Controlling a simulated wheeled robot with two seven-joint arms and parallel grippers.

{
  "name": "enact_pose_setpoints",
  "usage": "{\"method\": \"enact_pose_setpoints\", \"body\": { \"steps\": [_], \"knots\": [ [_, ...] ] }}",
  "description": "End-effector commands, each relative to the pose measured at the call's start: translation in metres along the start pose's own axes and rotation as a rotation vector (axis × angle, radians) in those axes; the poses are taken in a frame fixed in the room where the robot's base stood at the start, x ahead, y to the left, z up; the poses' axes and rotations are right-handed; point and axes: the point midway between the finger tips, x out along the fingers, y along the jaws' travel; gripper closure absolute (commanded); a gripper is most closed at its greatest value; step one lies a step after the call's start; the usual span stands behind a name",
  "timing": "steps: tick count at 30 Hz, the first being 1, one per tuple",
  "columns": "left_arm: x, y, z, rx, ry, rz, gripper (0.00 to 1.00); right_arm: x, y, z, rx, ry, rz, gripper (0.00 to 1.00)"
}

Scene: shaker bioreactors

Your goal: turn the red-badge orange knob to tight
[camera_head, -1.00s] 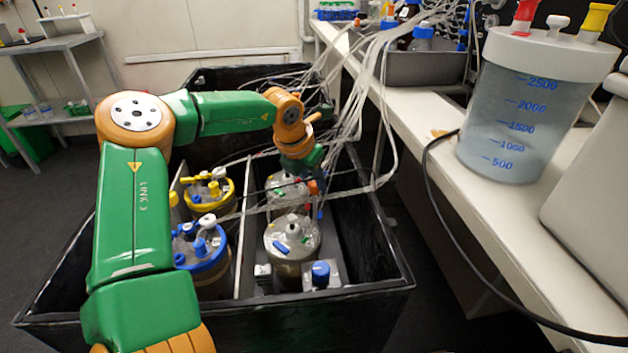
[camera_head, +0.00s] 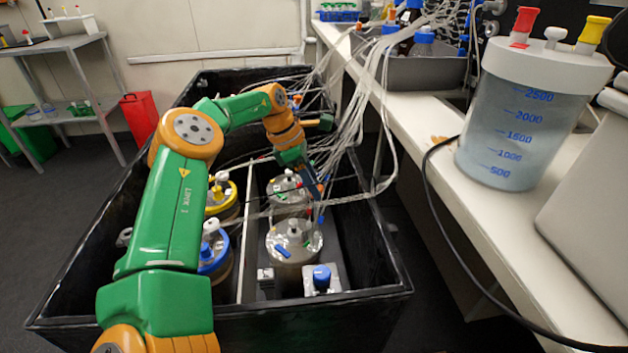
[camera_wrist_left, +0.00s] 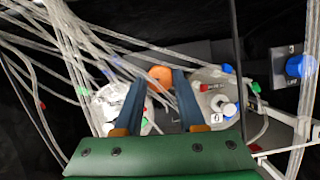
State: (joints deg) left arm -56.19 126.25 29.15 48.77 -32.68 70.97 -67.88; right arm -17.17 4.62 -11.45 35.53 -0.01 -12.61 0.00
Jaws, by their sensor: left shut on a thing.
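The orange knob (camera_wrist_left: 160,75) shows in the left wrist view between the two blue fingertips of my left gripper (camera_wrist_left: 160,82). The fingers are shut on its sides. I cannot make out a red badge or the knob's turn position. In the head view my left gripper (camera_head: 316,188) points down beside the far clear-lidded vessel (camera_head: 288,188), in the right half of the black box, and the knob is mostly hidden there. My right gripper is out of view.
A blue knob on a block (camera_head: 321,278) sits nearer, beside another clear-lidded vessel (camera_head: 293,240). Yellow-ringed (camera_head: 222,197) and blue-ringed (camera_head: 212,258) vessels stand left of the divider. Loose tubes (camera_head: 365,130) hang around my gripper. The black box wall (camera_head: 385,240) borders the bench.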

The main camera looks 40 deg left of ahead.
Motion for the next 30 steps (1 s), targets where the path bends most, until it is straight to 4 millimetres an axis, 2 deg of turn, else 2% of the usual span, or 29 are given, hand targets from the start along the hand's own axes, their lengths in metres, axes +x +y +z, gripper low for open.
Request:
{"method": "enact_pose_setpoints", "body": {
  "steps": [12,28,29,30],
  "knots": [
    [0.0,0.0014,-0.0003,0.148,0.003,-0.06,1.0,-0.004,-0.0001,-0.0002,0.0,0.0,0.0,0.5],
    [0.0002,0.0011,-0.0004,0.167,0.003,-0.068,1.0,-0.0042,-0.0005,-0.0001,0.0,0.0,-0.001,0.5],
    [0.0002,0.0011,-0.0004,0.167,0.003,-0.068,0.56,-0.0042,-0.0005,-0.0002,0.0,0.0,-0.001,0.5],
    [0.0002,0.0011,-0.0004,0.167,0.003,-0.068,0.45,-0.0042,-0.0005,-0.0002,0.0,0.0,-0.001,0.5]
  ]
}}
